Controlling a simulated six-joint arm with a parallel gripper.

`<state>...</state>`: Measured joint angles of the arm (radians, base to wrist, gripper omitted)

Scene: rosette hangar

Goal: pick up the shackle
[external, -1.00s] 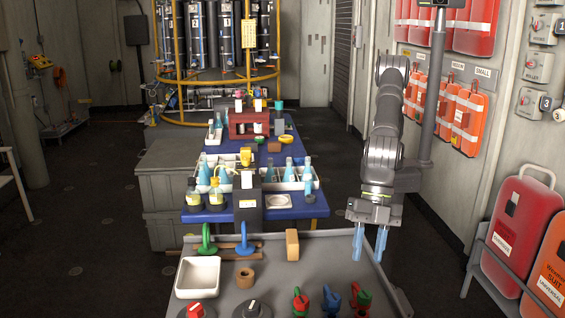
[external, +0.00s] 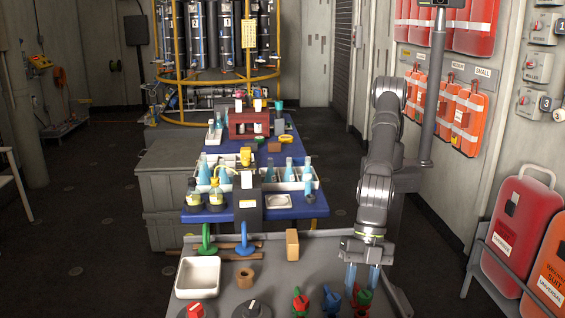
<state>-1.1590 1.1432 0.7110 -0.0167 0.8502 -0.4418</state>
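My gripper (external: 362,277) points down over the right part of the grey worktop (external: 262,280), its two blue fingers apart with nothing seen between them. Just below and behind the fingertips in the picture is a small red and green item (external: 363,296). A blue item (external: 332,300) and another red and green item (external: 301,301) stand to its left. These are too small for me to tell which, if any, is the shackle. I cannot tell whether the fingers touch the nearest one.
On the worktop stand a white bin (external: 198,278), a tan cylinder (external: 245,278), a tan block (external: 292,244), and green (external: 208,240) and blue (external: 244,240) upright pieces. Dark round items with knobs (external: 252,309) sit at the front. A blue table (external: 300,207) with bottles lies beyond.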

